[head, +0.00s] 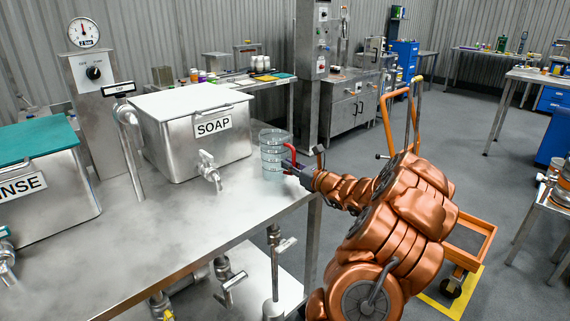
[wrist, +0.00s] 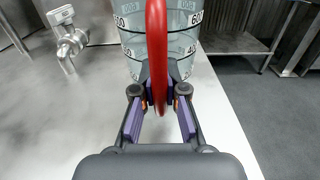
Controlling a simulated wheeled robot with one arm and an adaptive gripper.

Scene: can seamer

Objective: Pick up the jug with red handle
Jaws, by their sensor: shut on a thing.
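The clear jug (head: 272,155) with graduation marks stands upright at the right end of the steel counter, to the right of the soap tank. Its red handle (head: 291,150) faces my gripper (head: 290,168). In the wrist view the handle (wrist: 157,50) passes between the two purple-padded fingers of my gripper (wrist: 158,95), which are shut on it. The jug body (wrist: 180,35) is just beyond the fingers. Whether the jug's base touches the counter is hard to tell.
The steel soap tank (head: 190,130) with its tap (head: 208,170) stands left of the jug. The counter's right edge (head: 290,212) is close to the jug. An orange trolley (head: 465,240) stands on the floor at right. The counter front (head: 150,240) is clear.

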